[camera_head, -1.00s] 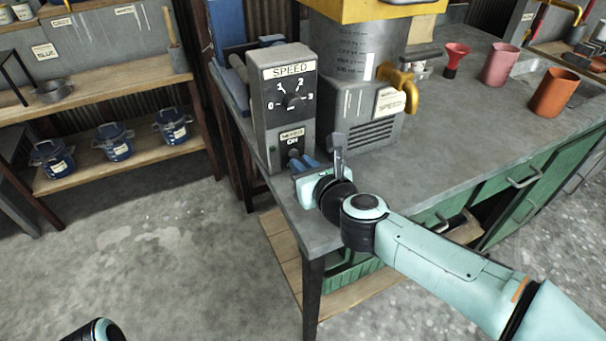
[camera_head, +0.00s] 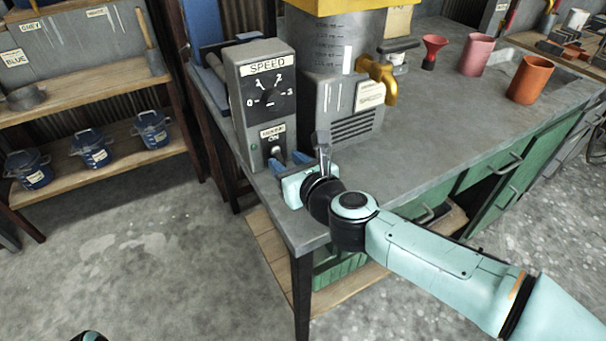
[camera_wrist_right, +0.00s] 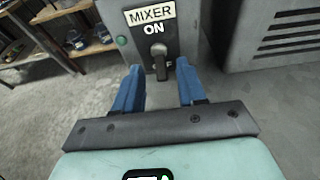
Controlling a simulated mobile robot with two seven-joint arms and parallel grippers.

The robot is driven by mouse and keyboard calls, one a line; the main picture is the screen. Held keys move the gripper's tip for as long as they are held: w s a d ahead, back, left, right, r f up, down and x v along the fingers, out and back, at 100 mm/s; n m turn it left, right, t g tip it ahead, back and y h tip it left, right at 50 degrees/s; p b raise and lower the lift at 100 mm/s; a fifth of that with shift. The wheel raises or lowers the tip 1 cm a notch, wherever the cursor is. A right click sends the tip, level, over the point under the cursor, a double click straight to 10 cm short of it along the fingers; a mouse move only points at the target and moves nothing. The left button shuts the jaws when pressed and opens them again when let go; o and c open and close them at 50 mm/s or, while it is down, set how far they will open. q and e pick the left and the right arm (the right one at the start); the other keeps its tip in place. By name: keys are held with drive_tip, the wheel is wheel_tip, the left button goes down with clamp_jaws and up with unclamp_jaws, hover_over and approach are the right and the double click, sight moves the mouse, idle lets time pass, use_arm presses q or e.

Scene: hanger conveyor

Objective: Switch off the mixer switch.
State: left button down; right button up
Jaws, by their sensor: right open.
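The grey control box (camera_head: 243,112) stands at the left edge of the bench, with a SPEED dial on its upper front. The mixer switch (camera_head: 275,152) is a small grey lever low on that front, under the MIXER and ON labels. In the right wrist view the switch (camera_wrist_right: 158,52) shows closely, its lever hanging below its pivot over part of the lower lettering. My right gripper (camera_head: 289,160) is open just in front of the switch. Its two blue fingers (camera_wrist_right: 160,70) appear on either side of the lever, with gaps visible. My left gripper is outside the views.
The mixer body (camera_head: 340,100) with a brass tap (camera_head: 382,80) stands right of the box. The bench front-middle is clear. Shelves with blue pots (camera_head: 90,150) are at left.

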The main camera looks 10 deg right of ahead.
drive_tip(key=p+v, duration=0.3)
drive_tip(key=v, duration=0.8)
drive_tip(key=shift+s+r, duration=0.1)
drive_tip(key=shift+s, duration=0.2)
drive_tip(key=shift+s+d, duration=0.2)
drive_tip(key=shift+s, duration=0.25)
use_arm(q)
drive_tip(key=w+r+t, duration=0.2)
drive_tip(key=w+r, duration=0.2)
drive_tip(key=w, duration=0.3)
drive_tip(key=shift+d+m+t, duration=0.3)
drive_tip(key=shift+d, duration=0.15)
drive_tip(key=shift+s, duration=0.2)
